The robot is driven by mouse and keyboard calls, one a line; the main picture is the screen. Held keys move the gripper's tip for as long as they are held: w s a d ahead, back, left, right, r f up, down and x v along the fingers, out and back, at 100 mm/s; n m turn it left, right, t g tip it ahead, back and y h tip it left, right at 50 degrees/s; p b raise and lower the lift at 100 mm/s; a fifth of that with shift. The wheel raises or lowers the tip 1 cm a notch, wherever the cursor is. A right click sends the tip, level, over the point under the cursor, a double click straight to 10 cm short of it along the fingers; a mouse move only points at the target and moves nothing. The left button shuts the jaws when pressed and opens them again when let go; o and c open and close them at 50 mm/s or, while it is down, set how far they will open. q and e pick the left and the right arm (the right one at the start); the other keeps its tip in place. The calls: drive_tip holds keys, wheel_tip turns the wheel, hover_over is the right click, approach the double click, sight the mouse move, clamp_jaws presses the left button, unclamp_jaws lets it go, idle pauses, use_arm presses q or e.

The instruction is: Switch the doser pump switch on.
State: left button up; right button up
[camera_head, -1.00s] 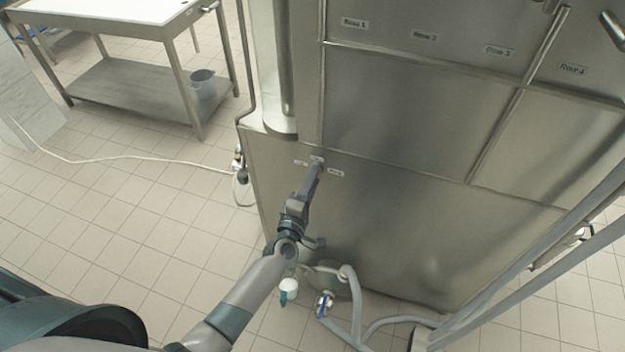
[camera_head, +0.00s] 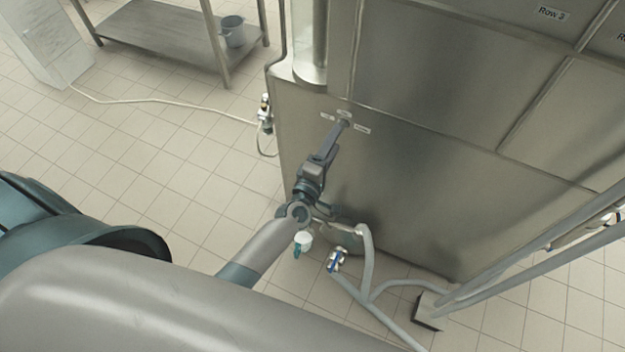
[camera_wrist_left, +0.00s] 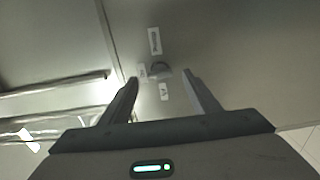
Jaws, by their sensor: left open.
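The doser pump switch (camera_wrist_left: 160,69) is a small dark round knob on the grey metal panel, with small white labels around it, in the left wrist view. My left gripper (camera_wrist_left: 160,82) is open, its two fingers pointing at the panel on either side of the knob. Whether the fingertips touch the knob cannot be told. In the head view my left gripper (camera_head: 342,126) reaches the labelled spot on the panel and hides most of the switch. Which way the switch is turned is too small to tell. My right gripper is not in view.
The large metal machine (camera_head: 430,180) fills the right side. Hoses (camera_head: 368,265) and a blue-handled valve (camera_head: 335,260) lie low by its base. A metal table (camera_head: 160,35) with a bucket (camera_head: 233,32) stands at the back left. Tiled floor (camera_head: 150,150) is open at left.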

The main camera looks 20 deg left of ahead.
use_arm(q)
drive_tip(key=s+b, duration=0.3)
drive_tip(key=s, duration=1.1)
drive_tip(key=shift+a, duration=0.2)
drive_tip(key=shift+f, duration=0.1)
